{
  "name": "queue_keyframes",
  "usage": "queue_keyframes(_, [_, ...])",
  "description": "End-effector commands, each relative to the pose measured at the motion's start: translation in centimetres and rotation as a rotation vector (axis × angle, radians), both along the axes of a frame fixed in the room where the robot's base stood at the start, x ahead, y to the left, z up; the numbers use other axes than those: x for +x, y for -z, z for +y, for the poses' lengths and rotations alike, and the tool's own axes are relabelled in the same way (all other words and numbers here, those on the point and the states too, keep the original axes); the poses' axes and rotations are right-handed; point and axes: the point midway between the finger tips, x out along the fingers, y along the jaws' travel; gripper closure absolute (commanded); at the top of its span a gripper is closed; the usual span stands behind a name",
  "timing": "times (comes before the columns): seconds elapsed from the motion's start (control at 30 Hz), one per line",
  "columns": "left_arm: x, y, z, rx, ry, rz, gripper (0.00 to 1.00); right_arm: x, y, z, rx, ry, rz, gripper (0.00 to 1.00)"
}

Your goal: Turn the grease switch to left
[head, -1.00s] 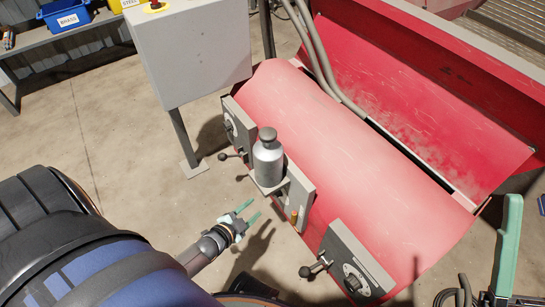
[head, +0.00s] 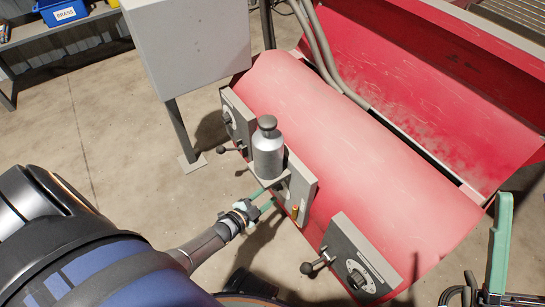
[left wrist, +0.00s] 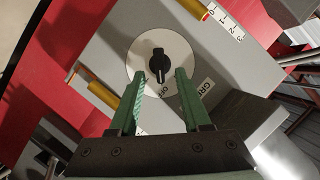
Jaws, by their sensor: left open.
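The grease switch (left wrist: 158,62) is a black knob on a round white dial in the left wrist view. Its lever lies nearly upright in that picture, with "OFF" printed below it and a label starting "GRE" (left wrist: 203,88) to the lower right. My left gripper (left wrist: 160,76) is open, its green fingertips on either side of the knob's lower end; I cannot tell if they touch it. In the head view my left gripper (head: 269,196) is at the middle grey panel (head: 303,190), below the bottle shelf. The knob is hidden there.
A grey metal bottle (head: 267,150) stands on the shelf close above my left gripper. Black-knobbed levers (head: 308,268) stick out from the side panels of the red machine (head: 350,150). Open floor lies to the left.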

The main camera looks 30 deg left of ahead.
Motion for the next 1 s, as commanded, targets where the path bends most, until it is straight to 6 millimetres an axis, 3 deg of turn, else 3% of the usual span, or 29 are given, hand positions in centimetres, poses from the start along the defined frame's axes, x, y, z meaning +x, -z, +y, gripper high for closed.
queue_keyframes(0.2, [2.4, 0.8, -0.3, -0.001, 0.0, 0.0, 0.52, 0.2, 1.7, 0.2, -0.006, 0.006, 0.011, 0.5])
queue_keyframes(0.57, [2.8, 0.8, -0.3, -0.002, -0.001, 0.002, 0.52, 0.1, 1.8, 0.3, -0.007, 0.005, 0.014, 0.5])
queue_keyframes(1.0, [2.7, 0.8, -0.3, -0.001, 0.0, 0.002, 1.0, 0.1, 1.8, 0.3, -0.01, 0.004, 0.012, 0.5])
